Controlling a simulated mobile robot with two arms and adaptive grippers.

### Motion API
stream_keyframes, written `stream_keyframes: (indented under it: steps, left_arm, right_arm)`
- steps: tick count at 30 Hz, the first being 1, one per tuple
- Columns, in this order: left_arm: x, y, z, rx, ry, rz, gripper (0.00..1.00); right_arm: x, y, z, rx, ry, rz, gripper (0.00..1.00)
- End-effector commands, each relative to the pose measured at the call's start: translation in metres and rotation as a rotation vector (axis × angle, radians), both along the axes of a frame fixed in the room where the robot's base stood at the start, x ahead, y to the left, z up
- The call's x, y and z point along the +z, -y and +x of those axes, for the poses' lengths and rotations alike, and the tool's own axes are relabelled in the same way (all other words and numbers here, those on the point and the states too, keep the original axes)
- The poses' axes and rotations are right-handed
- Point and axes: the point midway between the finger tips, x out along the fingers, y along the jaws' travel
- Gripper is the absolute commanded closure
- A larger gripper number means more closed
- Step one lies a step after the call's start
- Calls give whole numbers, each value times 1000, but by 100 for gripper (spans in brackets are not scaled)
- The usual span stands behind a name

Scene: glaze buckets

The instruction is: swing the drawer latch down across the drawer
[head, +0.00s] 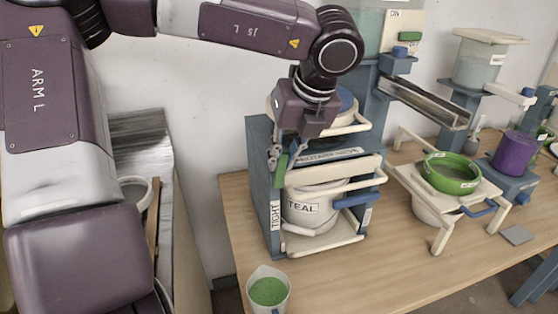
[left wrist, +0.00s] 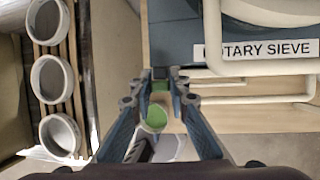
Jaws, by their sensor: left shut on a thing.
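My left gripper (head: 275,160) points down at the front left post of the blue rotary sieve frame (head: 262,190). A cream drawer front (head: 335,171) with a cream rail spans the frame just right of the gripper. The fingers partly hide the latch and its pivot. My right gripper is not in view.
A white bucket marked TEAL (head: 309,208) stands inside the frame below the drawer. A cream stand (head: 410,180) holding a green ring (head: 452,173) is to the right. Bare table lies between.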

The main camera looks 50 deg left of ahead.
Motion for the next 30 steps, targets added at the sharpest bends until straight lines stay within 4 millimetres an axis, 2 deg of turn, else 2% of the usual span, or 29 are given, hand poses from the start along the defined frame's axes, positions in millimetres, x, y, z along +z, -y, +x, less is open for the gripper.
stream_keyframes:
  steps: [5,15,30]
  left_arm:
    - [-3,4,8,0,-118,64,100]
    - [-7,10,19,-4,-309,156,100]
    - [-11,12,25,-2,-415,216,100]
  right_arm:
    - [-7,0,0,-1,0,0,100]
    - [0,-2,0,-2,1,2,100]
    - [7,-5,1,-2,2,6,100]
